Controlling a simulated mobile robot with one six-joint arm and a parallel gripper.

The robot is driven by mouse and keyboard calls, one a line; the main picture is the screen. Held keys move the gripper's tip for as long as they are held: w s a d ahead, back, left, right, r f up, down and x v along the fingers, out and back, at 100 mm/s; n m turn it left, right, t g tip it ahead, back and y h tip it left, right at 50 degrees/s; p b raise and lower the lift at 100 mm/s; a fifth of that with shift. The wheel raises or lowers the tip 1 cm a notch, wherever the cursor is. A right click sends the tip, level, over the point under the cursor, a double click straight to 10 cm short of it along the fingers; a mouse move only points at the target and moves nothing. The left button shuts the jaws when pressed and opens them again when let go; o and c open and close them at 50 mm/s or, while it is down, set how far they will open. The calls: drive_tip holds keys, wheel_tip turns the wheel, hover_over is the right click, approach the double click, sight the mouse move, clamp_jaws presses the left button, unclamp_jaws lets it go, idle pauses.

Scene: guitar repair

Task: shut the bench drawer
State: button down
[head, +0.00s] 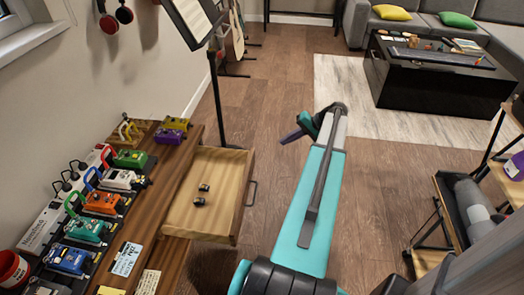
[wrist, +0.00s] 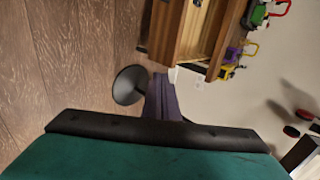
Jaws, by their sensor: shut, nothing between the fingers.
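The wooden bench drawer (head: 205,221) is pulled out from the bench (head: 178,226) on the left, with its front and dark handle (head: 252,193) facing right. Two small black items (head: 201,194) lie inside it. The drawer also shows at the top of the wrist view (wrist: 192,35), partly cut off. My gripper (head: 289,137) is shut and empty, with purple fingers. It is over the floor, beyond and to the right of the drawer front, apart from it in the head view. In the wrist view the fingers (wrist: 163,97) point towards the drawer's end.
A music stand (head: 216,100) rises just behind the drawer; its round base (wrist: 130,85) shows left of the fingers. Several colourful pedals (head: 103,202) cover the bench top. A shelf rack (head: 450,235) stands at the right. The floor (head: 265,105) between is clear.

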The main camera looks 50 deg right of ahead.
drive_tip(key=shift+s+d, duration=0.15)
drive_tip(key=w+a+r+x, duration=0.1)
drive_tip(key=r+x, duration=0.1)
drive_tip(key=x, duration=1)
drive_tip(key=shift+w+f, duration=0.25)
drive_tip(key=shift+w, duration=0.3)
